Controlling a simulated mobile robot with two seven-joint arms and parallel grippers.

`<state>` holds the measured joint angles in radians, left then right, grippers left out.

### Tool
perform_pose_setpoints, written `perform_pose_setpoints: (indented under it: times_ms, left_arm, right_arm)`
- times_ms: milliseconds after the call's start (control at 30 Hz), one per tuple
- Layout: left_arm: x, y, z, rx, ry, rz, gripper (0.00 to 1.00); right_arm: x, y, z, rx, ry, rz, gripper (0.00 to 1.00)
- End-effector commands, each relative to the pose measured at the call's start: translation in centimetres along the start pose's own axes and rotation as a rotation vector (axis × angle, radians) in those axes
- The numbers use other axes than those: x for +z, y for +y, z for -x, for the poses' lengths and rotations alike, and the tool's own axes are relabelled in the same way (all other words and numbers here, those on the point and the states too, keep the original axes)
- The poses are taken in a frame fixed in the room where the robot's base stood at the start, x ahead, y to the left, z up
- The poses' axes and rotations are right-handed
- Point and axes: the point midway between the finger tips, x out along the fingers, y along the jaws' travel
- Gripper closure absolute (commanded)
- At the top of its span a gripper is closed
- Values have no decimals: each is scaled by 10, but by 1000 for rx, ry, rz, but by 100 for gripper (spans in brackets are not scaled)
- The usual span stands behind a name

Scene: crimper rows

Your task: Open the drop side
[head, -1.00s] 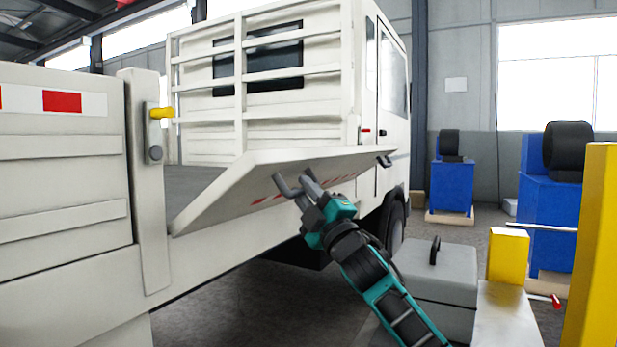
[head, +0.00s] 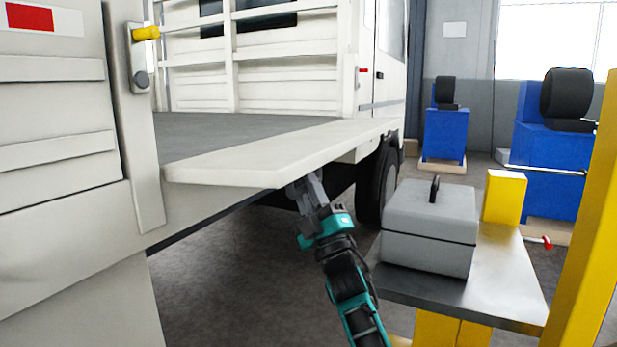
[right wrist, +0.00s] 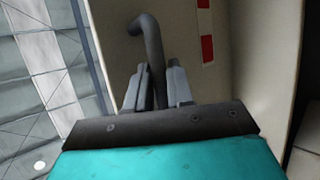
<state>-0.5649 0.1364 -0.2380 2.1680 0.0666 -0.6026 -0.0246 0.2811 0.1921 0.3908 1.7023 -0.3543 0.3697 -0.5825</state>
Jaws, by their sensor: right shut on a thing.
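The white drop side (head: 285,155) of the truck stands swung out and down, close to level with the grey bed (head: 220,130), in the head view. My right gripper (head: 303,186) is under its outer edge, with the fingertips partly hidden by the panel. In the right wrist view the gripper (right wrist: 152,92) is shut on a dark bent handle (right wrist: 150,42) on the panel's outer face (right wrist: 182,50). A latch with a yellow knob (head: 146,33) sits on the post (head: 130,110) to the left. My left gripper is not in view.
A grey toolbox (head: 430,225) stands on a metal-topped bench (head: 500,285) right of my arm. A yellow post (head: 585,220) rises at the far right. Blue machines (head: 445,135) stand behind. The truck's wheel (head: 378,185) is beyond the gripper. Floor under the panel is clear.

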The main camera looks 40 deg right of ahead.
Motion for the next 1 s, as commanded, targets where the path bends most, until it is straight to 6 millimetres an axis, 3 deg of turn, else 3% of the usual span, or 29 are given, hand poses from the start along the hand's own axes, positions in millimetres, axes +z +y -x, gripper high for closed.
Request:
perform_pose_setpoints:
  times_ms: [100, 600, 633, 833, 1000]
  left_arm:
    - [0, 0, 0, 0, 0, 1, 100]
    - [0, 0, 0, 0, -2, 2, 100]
    - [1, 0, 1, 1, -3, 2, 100]
    - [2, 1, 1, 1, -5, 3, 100]
    - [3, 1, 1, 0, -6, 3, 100]
  right_arm:
    - [0, -8, 2, -11, -3, 0, 100]
    - [0, -7, 2, -7, -1, 2, 100]
    - [0, -7, 1, -7, -1, 2, 76]
    - [0, -6, 2, -3, 0, 1, 58]
    - [1, -4, 2, 1, 0, 1, 58]
